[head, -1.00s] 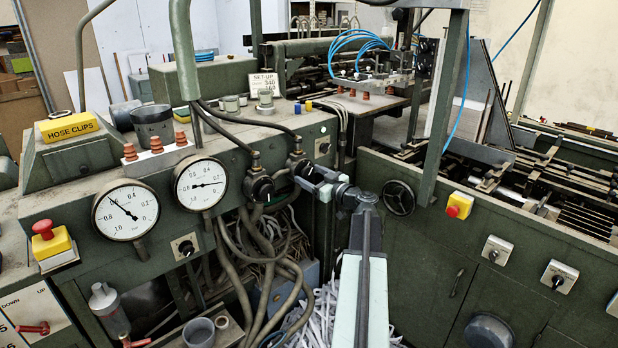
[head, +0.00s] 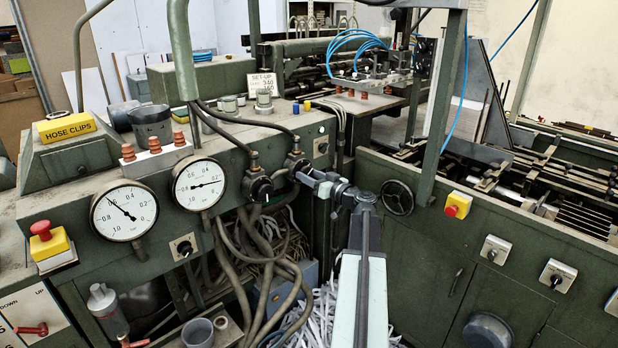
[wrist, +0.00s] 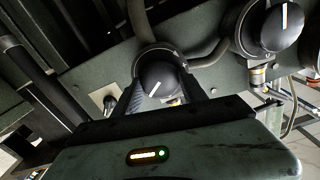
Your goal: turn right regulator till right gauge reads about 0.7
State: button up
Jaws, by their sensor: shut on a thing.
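My gripper (wrist: 166,88) has its two dark fingers shut on the black knob of the right regulator (wrist: 158,78). The knob's white mark points to the lower left in the wrist view. In the head view the right regulator (head: 297,163) sits on the green panel, partly covered by my gripper (head: 300,178). The right gauge (head: 199,184) has its needle pointing right and slightly up, near the 0.2 mark. Its numbers rise anticlockwise from the right.
The left regulator (head: 257,187) is close beside the gripped one and shows in the wrist view (wrist: 273,25). The left gauge (head: 124,211) has its needle pointing to the upper left. Hoses hang below the regulators. A black handwheel (head: 398,197) is right of my arm.

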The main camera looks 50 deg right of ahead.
jog(key=m, duration=1.1)
jog(key=shift+d, duration=0.1)
jog(key=m, duration=0.4)
jog(key=shift+m, duration=0.3)
jog(key=m, duration=0.3)
jog(key=shift+m, duration=0.4)
jog(key=m, duration=0.4)
jog(key=shift+f, duration=0.1)
jog(key=m, duration=0.4)
jog(key=shift+m, duration=1.7)
